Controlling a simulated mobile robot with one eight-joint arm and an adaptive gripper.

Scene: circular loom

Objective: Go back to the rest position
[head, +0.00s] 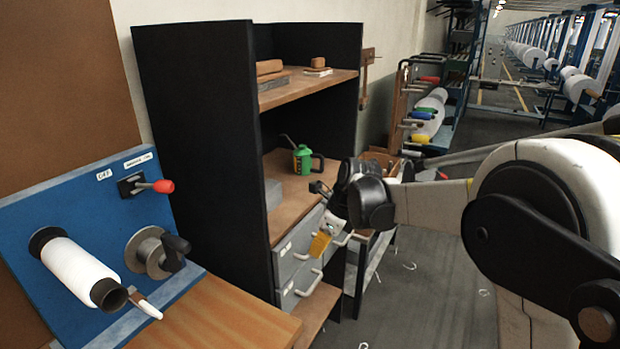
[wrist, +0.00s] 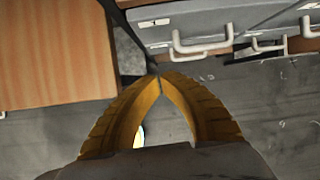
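My gripper (head: 320,243) hangs in front of the grey drawers of the black cabinet in the head view, with its yellow fingers pointing down. In the wrist view my gripper (wrist: 160,78) has its two yellow fingertips together, and nothing shows between the tips. A small pale shape (wrist: 139,135) shows in the gap behind the tips; I cannot tell what it is. My arm comes in from the right of the head view and bends at a large white joint.
The black cabinet (head: 195,130) holds a green oil can (head: 303,159) on its middle shelf. Grey drawers (head: 298,262) have white handles. A wooden table (head: 215,318) and a blue panel (head: 85,235) with a white spool (head: 75,270) stand at left. Grey floor (head: 420,290) is open below my arm.

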